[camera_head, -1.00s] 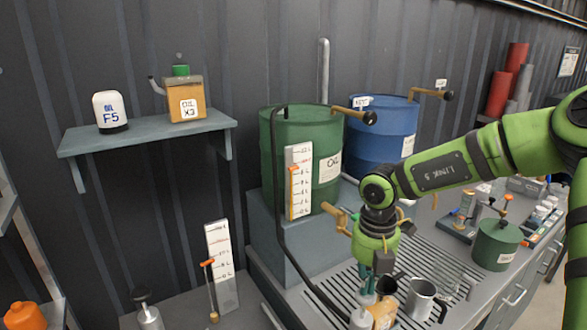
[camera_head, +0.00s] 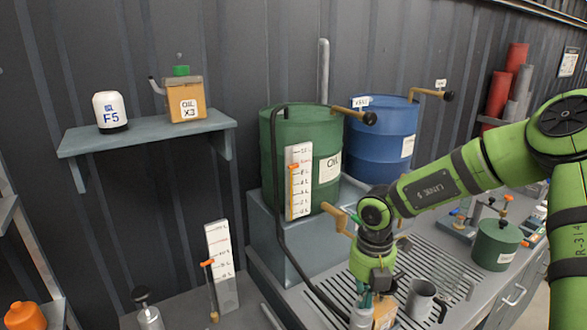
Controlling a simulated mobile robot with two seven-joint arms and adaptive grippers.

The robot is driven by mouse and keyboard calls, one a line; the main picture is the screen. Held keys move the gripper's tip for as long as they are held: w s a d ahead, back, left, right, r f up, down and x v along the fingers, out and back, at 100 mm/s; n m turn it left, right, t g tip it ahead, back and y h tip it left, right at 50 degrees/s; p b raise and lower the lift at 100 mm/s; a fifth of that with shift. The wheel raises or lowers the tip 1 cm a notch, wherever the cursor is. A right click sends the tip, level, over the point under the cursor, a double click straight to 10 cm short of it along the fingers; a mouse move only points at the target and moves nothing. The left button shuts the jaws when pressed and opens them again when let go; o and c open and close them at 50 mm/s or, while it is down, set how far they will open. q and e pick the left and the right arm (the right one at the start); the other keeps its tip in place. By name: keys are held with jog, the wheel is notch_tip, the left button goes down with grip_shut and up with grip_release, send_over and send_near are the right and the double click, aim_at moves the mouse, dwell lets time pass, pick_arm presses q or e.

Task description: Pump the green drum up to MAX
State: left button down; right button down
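The green drum (camera_head: 322,142) with an OIL label stands on a grey plinth. A brass crank handle with a black knob (camera_head: 369,118) sticks out at its top right. A white level scale (camera_head: 298,205) is on its front, with an orange marker (camera_head: 293,167) high up near a red mark; the scale's writing is too small to read. A brass tap (camera_head: 336,217) is low on the drum. My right gripper (camera_head: 366,308) points down over the front bench, beside a tan container (camera_head: 385,313), well below the crank. Its fingertips are unclear. My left gripper is out of view.
A blue drum (camera_head: 379,155) with its own crank stands behind right. A grey mug (camera_head: 420,298) stands on the slatted drain near my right gripper. A green canister (camera_head: 496,243) is farther right. A wall shelf (camera_head: 150,140) holds a tan can and white filter.

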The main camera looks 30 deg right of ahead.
jog(key=shift+s+f, duration=0.1)
jog(key=shift+f, duration=0.7)
jog(key=shift+r+p, duration=0.75)
jog(key=shift+r, duration=2.75)
jog(key=shift+r, duration=0.1)
jog(key=shift+r+p, duration=0.75)
jog(key=shift+r, duration=2.15)
jog(key=shift+f, duration=0.1)
